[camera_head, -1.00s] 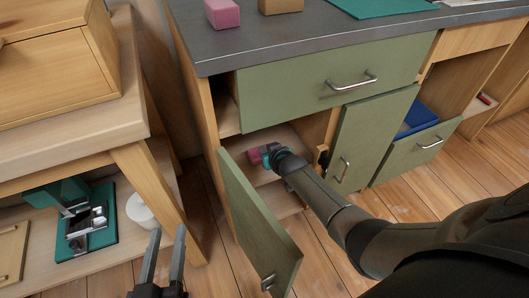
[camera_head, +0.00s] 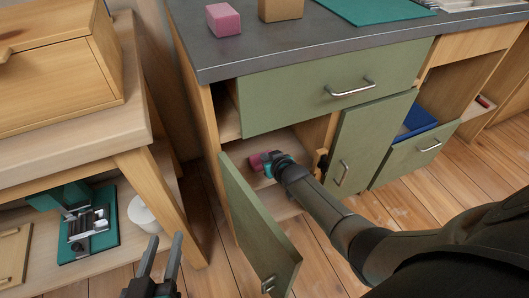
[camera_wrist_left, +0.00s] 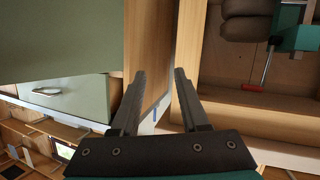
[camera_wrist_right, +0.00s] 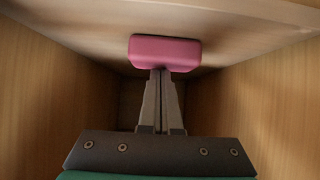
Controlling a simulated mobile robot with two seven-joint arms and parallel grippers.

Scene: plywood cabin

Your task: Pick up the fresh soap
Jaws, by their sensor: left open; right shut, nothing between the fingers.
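A pink soap bar (camera_head: 257,161) lies on the shelf inside the open lower cupboard, partly hidden behind my right gripper. In the right wrist view the pink bar (camera_wrist_right: 165,52) is just beyond the fingertips. My right gripper (camera_wrist_right: 160,73) is shut with nothing between its fingers; its tips are at the bar's near side, and I cannot tell whether they touch. A second pink bar (camera_head: 223,19) sits on the grey counter. I cannot tell which bar is the fresh one. My left gripper (camera_head: 162,245) is open and empty, low in front of the wooden table.
The green cupboard door (camera_head: 255,225) stands open left of my right arm. Cupboard walls close in on both sides of the right gripper. A wooden table (camera_head: 130,158) with a lower shelf stands left. A tan block (camera_head: 281,10) and green mat (camera_head: 375,8) are on the counter.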

